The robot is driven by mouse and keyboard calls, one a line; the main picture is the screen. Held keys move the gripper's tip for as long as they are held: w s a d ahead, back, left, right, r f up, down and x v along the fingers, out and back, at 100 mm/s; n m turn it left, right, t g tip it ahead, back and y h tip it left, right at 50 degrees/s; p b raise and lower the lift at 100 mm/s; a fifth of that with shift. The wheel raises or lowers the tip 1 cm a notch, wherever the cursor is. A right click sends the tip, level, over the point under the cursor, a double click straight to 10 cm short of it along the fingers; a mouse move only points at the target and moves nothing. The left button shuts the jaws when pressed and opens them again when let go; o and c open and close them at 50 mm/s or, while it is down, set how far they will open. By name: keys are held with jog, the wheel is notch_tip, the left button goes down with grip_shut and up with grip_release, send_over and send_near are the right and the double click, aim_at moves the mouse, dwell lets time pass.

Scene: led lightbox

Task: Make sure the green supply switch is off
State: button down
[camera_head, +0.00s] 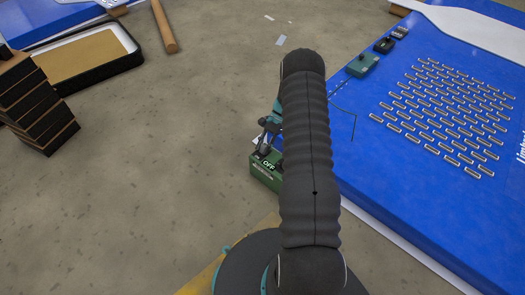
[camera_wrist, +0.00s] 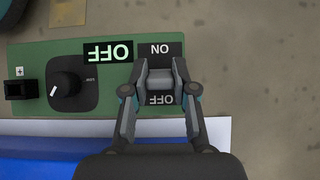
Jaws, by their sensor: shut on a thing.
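The green supply box (camera_wrist: 75,50) fills the middle of the wrist view. Its sign (camera_wrist: 108,52) is lit and reads OFF, upside down in this view. The switch (camera_wrist: 160,90) sits to the right of the sign, with an ON label (camera_wrist: 160,50) above it and an OFF label (camera_wrist: 162,100) below. My gripper (camera_wrist: 160,80) is over the switch, its fingers closed on the switch lever, which they largely hide. In the head view the green box (camera_head: 263,180) also shows OFF, partly hidden by my arm; my gripper (camera_head: 268,130) is just above it.
A round black knob (camera_wrist: 66,88) is on the box's left. The blue panel (camera_head: 400,185) with rows of small LED parts (camera_head: 450,100) lies at right, beside the box. A small teal box (camera_head: 362,64) stands on it.

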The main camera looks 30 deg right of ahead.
jog(key=shift+d+f+y+b, duration=0.15)
jog(key=shift+y+b, duration=0.25)
jog(key=shift+b, duration=0.05)
dwell(0.3)
jog(key=c, duration=0.9)
grip_release()
jog(key=shift+w+d, duration=0.1)
jog(key=v, duration=1.2)
jog(key=shift+w+f, duration=0.1)
jog(key=shift+w, duration=0.05)
